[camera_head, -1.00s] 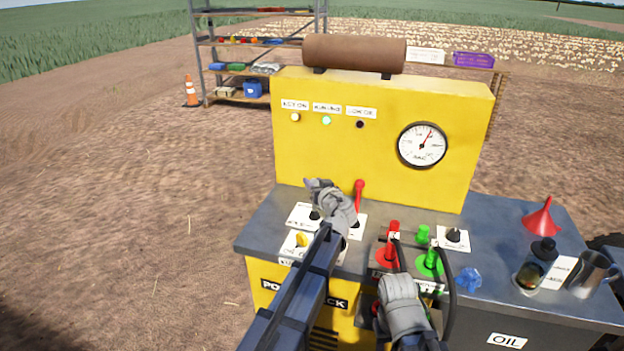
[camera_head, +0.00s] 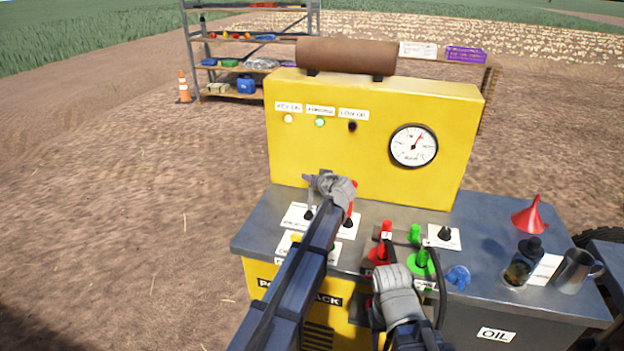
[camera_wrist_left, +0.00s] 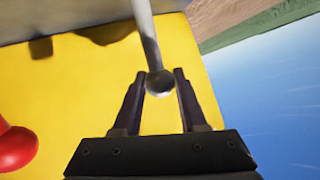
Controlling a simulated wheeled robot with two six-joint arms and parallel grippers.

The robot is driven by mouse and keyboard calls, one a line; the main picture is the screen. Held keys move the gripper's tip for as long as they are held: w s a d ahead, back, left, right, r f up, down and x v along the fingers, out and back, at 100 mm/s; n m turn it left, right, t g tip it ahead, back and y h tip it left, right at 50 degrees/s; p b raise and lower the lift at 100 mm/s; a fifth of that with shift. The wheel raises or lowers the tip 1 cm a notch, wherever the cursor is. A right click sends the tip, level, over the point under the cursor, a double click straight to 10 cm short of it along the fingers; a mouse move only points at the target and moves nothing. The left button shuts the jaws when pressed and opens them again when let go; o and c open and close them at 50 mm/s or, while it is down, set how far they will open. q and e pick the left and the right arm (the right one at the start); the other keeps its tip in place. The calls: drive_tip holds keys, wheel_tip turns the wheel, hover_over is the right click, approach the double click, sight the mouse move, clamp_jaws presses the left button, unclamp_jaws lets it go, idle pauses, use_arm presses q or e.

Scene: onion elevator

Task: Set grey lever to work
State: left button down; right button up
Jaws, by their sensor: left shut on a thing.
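The grey lever (camera_wrist_left: 150,42) is a thin metal rod with a round ball end, clear in the left wrist view. Its ball sits between my left gripper's fingers (camera_wrist_left: 160,88), which are shut on it. In the head view my left gripper (camera_head: 314,181) is over the left of the power pack's top, and the lever's lower shaft (camera_head: 309,207) shows beneath it above a white label plate. My right gripper (camera_head: 372,296) is low at the front, near the red and green connectors; its fingers are hidden behind its grey body.
A red lever (camera_head: 350,214) stands just right of my left gripper; its red knob also shows in the left wrist view (camera_wrist_left: 16,148). Behind is the yellow panel (camera_head: 330,165) with a gauge (camera_head: 414,147), a lit green lamp and a dark low-oil lamp. Bottle (camera_head: 519,273), funnel and mug stand right.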

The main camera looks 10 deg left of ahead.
use_arm(q)
drive_tip(key=shift+w, duration=0.1)
drive_tip(key=shift+c, duration=2.3)
unclamp_jaws()
drive_tip(key=p+v, duration=0.3)
drive_tip(key=v, duration=0.4)
drive_tip(key=shift+s+d, duration=0.25)
drive_tip(key=shift+d, duration=0.05)
drive_tip(key=shift+r, duration=0.15)
drive_tip(key=s+d+f+m+g+h, duration=0.2)
drive_tip(key=s+d+f+g, duration=0.1)
drive_tip(key=s, duration=0.9)
drive_tip(key=s+d+f+m+g+h, duration=0.2)
drive_tip(key=s+d+f+m+g, duration=0.1)
drive_tip(key=s, duration=1)
drive_tip(key=s+d+f+m+g+h, duration=0.2)
drive_tip(key=s+d+f+g, duration=0.3)
drive_tip(key=s, duration=0.7)
drive_tip(key=shift+s+d+f+h+p, duration=0.3)
drive_tip(key=shift+s+d+f+h, duration=0.15)
drive_tip(key=shift+f, duration=0.4)
